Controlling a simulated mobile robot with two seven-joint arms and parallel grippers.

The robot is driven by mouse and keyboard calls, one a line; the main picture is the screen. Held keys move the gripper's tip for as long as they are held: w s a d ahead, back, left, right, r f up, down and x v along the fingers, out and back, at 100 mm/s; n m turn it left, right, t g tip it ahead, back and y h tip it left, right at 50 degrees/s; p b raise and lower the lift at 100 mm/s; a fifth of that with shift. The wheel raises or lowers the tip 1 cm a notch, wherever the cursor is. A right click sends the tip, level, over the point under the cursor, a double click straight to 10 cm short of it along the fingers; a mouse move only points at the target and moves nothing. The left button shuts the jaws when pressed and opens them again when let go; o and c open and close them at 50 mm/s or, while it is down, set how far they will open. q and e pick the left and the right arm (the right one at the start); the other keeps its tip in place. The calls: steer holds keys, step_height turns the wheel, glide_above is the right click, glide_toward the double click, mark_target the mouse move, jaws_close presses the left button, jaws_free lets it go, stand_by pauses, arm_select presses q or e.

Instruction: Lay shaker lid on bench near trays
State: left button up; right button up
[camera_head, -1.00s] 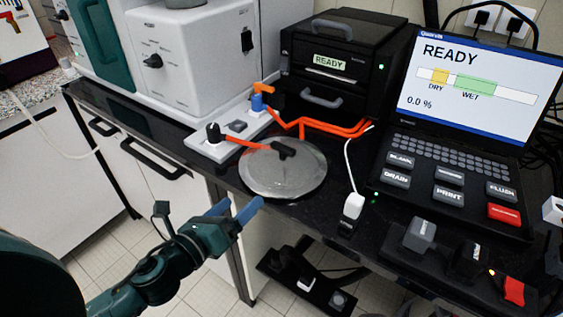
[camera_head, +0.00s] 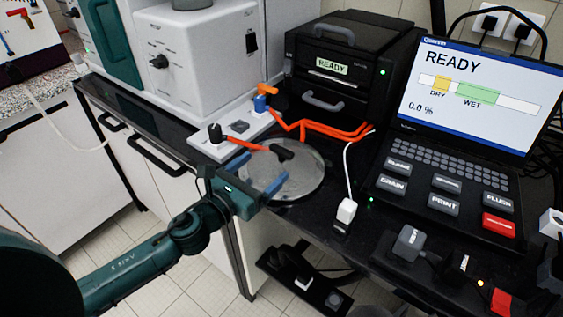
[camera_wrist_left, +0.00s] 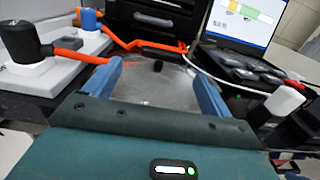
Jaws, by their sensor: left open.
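The shaker lid, a round grey metal disc (camera_head: 308,178) with a dark knob, lies flat on the black bench in the head view. Its surface also shows in the left wrist view (camera_wrist_left: 155,88). My left gripper (camera_head: 257,173) is open, with its blue fingers over the near left part of the lid. In the left wrist view the fingers (camera_wrist_left: 155,90) stand wide apart with the lid and its dark handle between and beyond them. I cannot tell whether they touch the lid. No trays can be made out for certain. My right gripper is not in view.
A white machine (camera_head: 190,60) stands behind left. A power strip (camera_head: 232,135) with orange cables runs beside the lid. A black READY box (camera_head: 340,80) is behind it. A white plug (camera_head: 346,211) and a laptop-like console (camera_head: 450,165) are to the right.

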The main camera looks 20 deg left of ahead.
mark_target(279, 152)
arm_select(q)
steer(key=x, duration=0.1)
steer(key=p+x, duration=0.1)
steer(key=x, duration=0.2)
steer(key=shift+w+d+r, duration=0.1)
steer(key=shift+w+r, duration=0.05)
steer(key=shift+r, duration=0.25)
steer(key=shift+w+d+f, duration=0.1)
steer(key=shift+w+d, duration=0.05)
steer(key=shift+w, duration=0.3)
steer(key=c, duration=1.4)
